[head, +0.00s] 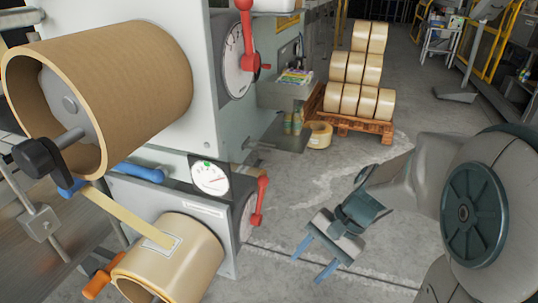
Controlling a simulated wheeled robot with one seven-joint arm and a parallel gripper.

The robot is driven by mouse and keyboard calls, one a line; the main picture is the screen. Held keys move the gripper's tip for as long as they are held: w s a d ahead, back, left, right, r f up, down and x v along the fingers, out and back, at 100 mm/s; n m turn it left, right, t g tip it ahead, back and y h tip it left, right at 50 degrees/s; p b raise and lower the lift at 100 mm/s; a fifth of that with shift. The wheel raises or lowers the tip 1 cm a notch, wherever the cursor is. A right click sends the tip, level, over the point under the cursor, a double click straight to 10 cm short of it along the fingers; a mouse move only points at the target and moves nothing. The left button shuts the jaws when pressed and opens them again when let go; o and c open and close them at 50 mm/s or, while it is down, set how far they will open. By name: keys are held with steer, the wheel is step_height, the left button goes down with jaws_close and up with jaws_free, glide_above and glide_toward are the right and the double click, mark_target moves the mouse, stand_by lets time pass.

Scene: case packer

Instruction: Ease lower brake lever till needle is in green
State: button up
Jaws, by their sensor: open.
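The lower brake lever (259,199) is red and stands roughly upright on a round dial plate at the right side of the lower unit. The gauge (210,177) is a white dial with a small green mark near its top. Its needle is thin, and I cannot tell exactly where it points; it seems to lie away from the green. My gripper (315,259) is open and empty, with blue fingers pointing down and left. It hangs over the floor to the right of the lever, apart from it.
A similar upper red lever (247,38) sits on the machine above. A large brown roll (120,85) and a lower tape roll (178,258) are on the left. A pallet (350,124) stacked with rolls stands behind. The floor (315,185) between lever and gripper is clear.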

steer(key=w+a+r+m+y+p, duration=0.1)
steer(key=w+r+m+y+p, duration=0.1)
steer(key=w+m+y, duration=0.2)
steer(key=m+t+y+p, duration=0.4)
steer(key=m+t+y, duration=0.35)
steer(key=m, duration=0.35)
glide_toward(260, 199)
steer(key=w+d+r, duration=0.1)
steer(key=d+r, duration=0.3)
steer(key=d, duration=0.1)
steer(key=shift+h, duration=0.35)
steer(key=x, duration=0.6)
steer(key=p+x, duration=0.1)
steer(key=x, duration=0.6)
steer(key=shift+w+p, duration=0.25)
steer(key=shift+p, duration=0.05)
jaws_close()
steer(key=shift+d, duration=0.15)
